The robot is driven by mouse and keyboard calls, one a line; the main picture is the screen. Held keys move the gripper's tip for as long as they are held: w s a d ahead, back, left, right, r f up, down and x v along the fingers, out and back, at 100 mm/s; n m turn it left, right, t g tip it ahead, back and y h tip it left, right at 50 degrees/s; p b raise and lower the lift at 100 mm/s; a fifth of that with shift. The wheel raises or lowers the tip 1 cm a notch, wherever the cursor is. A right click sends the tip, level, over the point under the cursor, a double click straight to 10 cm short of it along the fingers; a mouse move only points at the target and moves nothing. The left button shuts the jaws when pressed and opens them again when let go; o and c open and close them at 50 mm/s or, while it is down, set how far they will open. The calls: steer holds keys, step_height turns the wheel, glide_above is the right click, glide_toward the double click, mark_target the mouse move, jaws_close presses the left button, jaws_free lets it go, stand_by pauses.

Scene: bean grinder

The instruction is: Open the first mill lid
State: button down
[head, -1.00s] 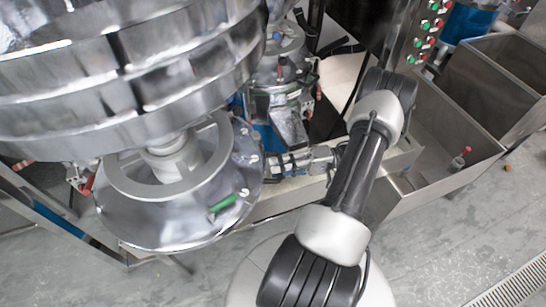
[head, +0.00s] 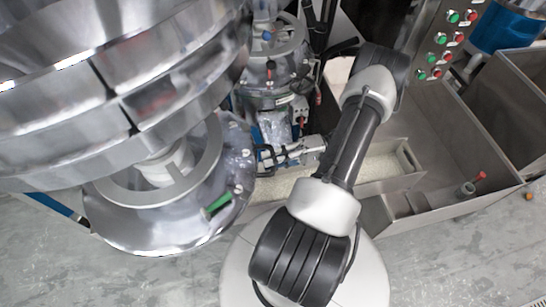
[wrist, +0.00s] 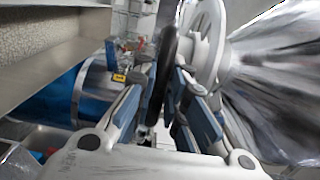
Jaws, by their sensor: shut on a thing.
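My gripper (head: 268,158) is at the right edge of the round metal mill (head: 150,222) below the big hopper in the head view. In the wrist view, my gripper (wrist: 165,122) has its two blue-lined fingers on either side of a dark, rounded bar (wrist: 168,48) and is shut on it. The bar stands beside a pale round flange (wrist: 207,42) and a shiny metal cone (wrist: 275,85). Which part is the first mill lid, I cannot tell for sure.
The large steel hopper (head: 120,90) overhangs the left side. A second machine (head: 272,75) stands behind my gripper. Open steel bins (head: 440,135) and a button panel (head: 440,45) are at the right. Grey floor (head: 440,265) is clear in front.

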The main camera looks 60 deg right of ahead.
steer(key=shift+w, duration=0.1)
steer(key=c, duration=1.6)
jaws_free()
steer(key=v, duration=1.2)
